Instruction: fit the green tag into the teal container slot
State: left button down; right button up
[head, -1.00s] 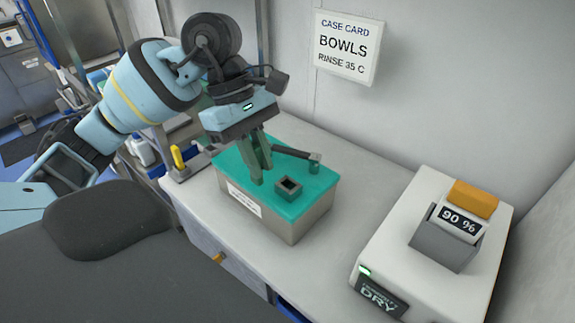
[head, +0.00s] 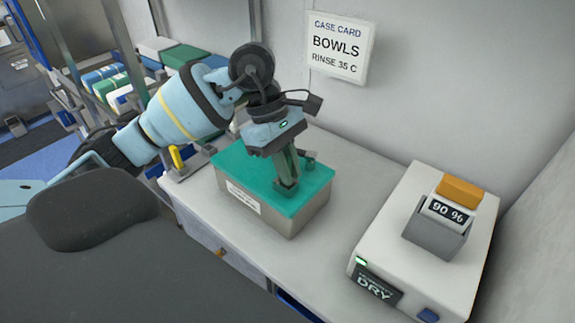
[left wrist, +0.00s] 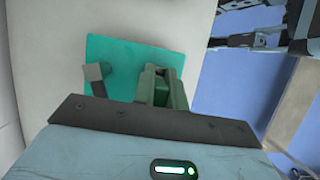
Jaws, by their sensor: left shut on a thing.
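The teal-topped container (head: 245,165) stands on the counter, a grey box with a white label on its front. Its raised square slot (head: 287,189) is on the lid, mostly covered by my fingers. My left gripper (head: 288,178) points down with its fingertips at the slot, shut on the green tag. The tag (left wrist: 161,88) shows as a brighter green patch between the fingers in the left wrist view; the head view hides most of it. I cannot tell whether the tag is inside the slot or just above it. My right gripper is not in view.
A grey post with an arm (left wrist: 95,78) stands on the lid beside the fingers. A yellow-handled item (head: 176,158) is left of the container. A white dryer unit (head: 400,235) stands on the right, with clear counter between. A wall is behind.

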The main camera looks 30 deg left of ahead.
pick_arm(q)
jog(key=shift+f, duration=0.1)
jog(key=shift+f, duration=0.15)
jog(key=c, duration=1.4)
grip_release()
jog(key=shift+c, duration=0.2)
jog(key=shift+r, duration=0.45)
jog(key=v, duration=1.1)
jog(key=shift+r, duration=0.3)
